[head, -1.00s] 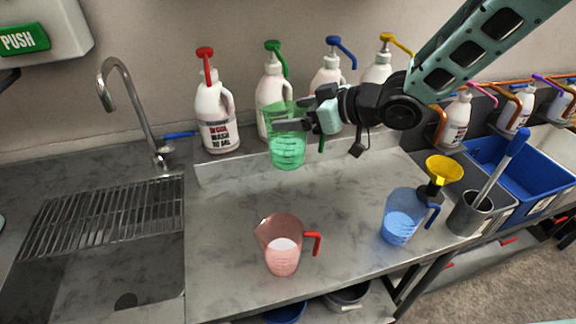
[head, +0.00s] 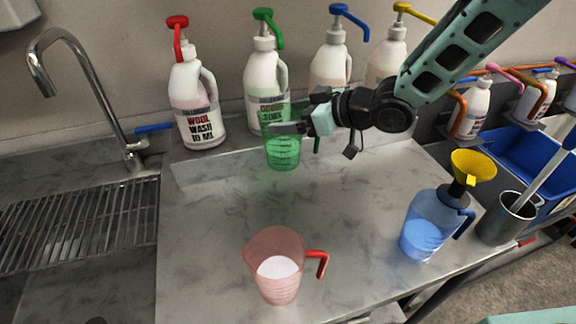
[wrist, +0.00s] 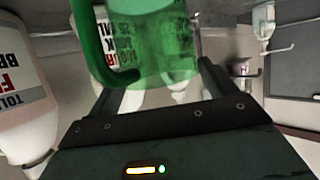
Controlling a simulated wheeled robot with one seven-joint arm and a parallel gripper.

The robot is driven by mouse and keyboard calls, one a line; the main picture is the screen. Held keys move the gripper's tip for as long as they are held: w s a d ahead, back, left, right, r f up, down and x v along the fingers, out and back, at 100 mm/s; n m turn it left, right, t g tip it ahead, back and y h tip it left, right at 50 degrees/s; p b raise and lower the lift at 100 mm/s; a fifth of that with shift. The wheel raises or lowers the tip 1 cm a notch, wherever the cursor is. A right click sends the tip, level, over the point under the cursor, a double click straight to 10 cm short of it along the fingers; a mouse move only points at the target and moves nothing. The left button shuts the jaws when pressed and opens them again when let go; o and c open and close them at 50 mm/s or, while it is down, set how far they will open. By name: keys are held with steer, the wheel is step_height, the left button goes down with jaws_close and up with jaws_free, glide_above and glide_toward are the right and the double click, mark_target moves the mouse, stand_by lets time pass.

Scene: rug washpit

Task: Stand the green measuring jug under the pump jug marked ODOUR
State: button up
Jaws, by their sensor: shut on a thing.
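The green measuring jug (head: 283,152) is upright in my gripper (head: 298,127), which is shut on it from the right. It also fills the top of the wrist view (wrist: 160,45), between the fingers. In the head view it overlaps the lower front of the white pump jug with the green pump (head: 264,78). That label is partly covered and seems to read ODOUR. The green spout (head: 280,42) points forward and right, well above the green jug's rim. I cannot tell whether the green jug's base touches the counter.
A red-pump WOOL WASH jug (head: 196,105) stands left; blue-pump (head: 330,66) and yellow-pump (head: 385,58) jugs stand right. A red jug (head: 277,268) with white liquid and a blue jug (head: 428,228) with a yellow funnel (head: 472,167) stand on the counter (head: 220,225). Its middle is clear.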

mark_target(299, 146)
steer(key=shift+f+p, duration=0.6)
steer(key=shift+f, duration=3.3)
steer(key=shift+f, duration=0.2)
steer(key=o, duration=1.4)
